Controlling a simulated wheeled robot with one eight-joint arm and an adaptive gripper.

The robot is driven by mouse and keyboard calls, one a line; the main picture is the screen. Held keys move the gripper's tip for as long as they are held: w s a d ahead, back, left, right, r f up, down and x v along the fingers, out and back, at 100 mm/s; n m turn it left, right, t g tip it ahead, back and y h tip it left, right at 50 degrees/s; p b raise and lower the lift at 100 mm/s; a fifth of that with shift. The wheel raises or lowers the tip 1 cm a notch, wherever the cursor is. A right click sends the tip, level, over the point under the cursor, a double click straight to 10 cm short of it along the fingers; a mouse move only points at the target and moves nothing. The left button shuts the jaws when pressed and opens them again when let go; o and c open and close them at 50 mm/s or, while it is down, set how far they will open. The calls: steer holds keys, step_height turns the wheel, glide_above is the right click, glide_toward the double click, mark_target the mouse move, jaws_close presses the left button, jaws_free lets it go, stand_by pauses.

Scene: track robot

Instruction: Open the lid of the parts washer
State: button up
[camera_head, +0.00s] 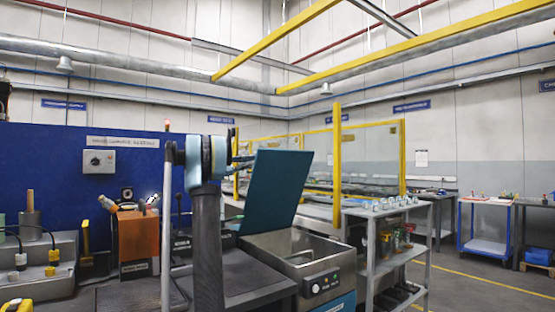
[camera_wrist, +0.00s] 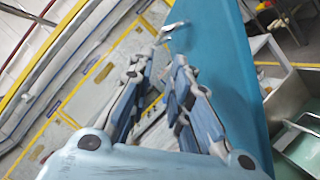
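The parts washer (camera_head: 320,270) stands at centre right in the head view, with a grey basin and a teal front with a control panel. Its teal lid (camera_head: 275,188) stands raised, leaning to the right, and the basin is uncovered. In the wrist view the lid (camera_wrist: 215,65) fills the middle right, with a pale handle (camera_wrist: 172,30) on it. My gripper (camera_wrist: 161,62) is open, with a gap between its fingers and nothing in it. The handle is beyond the fingertips, apart from them. In the head view my arm hides part of the scene left of the lid.
A grey shelf cart (camera_head: 385,245) with small parts stands right of the washer. An orange box (camera_head: 138,238) is on the bench at left. Yellow-framed guarding (camera_head: 337,160) stands behind. Open floor (camera_head: 485,290) lies at the right.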

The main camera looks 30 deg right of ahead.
mark_target(281, 155)
steer(key=x, duration=1.6)
steer(key=shift+d, duration=0.2)
jaws_close()
